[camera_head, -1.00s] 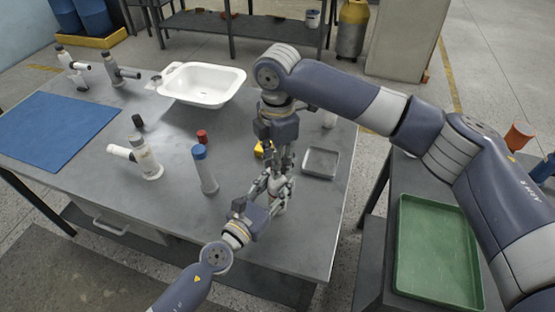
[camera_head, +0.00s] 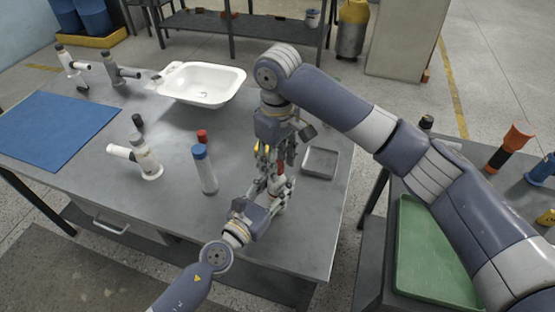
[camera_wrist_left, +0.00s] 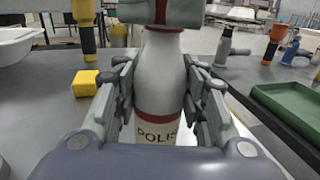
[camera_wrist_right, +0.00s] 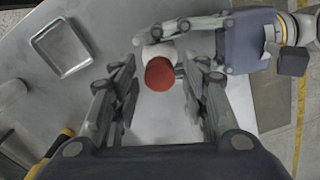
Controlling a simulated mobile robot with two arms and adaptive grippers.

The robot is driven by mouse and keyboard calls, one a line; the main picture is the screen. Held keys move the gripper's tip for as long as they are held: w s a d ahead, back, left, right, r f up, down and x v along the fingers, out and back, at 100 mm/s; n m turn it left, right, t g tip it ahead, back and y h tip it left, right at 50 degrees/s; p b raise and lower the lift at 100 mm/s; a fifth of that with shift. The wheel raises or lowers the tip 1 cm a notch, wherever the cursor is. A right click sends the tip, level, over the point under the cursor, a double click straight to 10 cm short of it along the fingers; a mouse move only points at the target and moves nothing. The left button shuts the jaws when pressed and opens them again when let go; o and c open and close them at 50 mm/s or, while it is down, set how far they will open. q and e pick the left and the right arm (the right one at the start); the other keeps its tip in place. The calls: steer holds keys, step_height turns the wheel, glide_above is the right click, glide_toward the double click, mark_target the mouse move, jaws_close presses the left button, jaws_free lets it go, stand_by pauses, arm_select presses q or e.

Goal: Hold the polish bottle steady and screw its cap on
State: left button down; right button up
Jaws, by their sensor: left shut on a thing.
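The white polish bottle (camera_wrist_left: 160,75), with a red band and lettering, stands upright on the table. My left gripper (camera_head: 272,187) is shut on its body, with fingers on both sides in the left wrist view (camera_wrist_left: 160,95). The red cap (camera_wrist_right: 160,74) sits at the bottle's top; the frames do not show how tightly it is seated. It also shows in the head view (camera_head: 281,168). My right gripper (camera_wrist_right: 160,95) is above the bottle, pointing down. Its fingers are open, with gaps on both sides of the cap. The thread is hidden.
A grey tray (camera_head: 320,163) lies right of the grippers. A yellow block (camera_wrist_left: 85,83) is close by. A blue-capped white bottle (camera_head: 205,170) stands to the left. A white basin (camera_head: 205,84) is further back. A green tray (camera_head: 435,250) is on the right-hand table.

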steer(key=shift+r, duration=0.15)
step_height(320, 180, up, 12)
stand_by(0.6)
arm_select(q)
steer(key=c, duration=0.9)
jaws_free()
steer(key=v, duration=1.2)
steer(key=shift+f, duration=0.1)
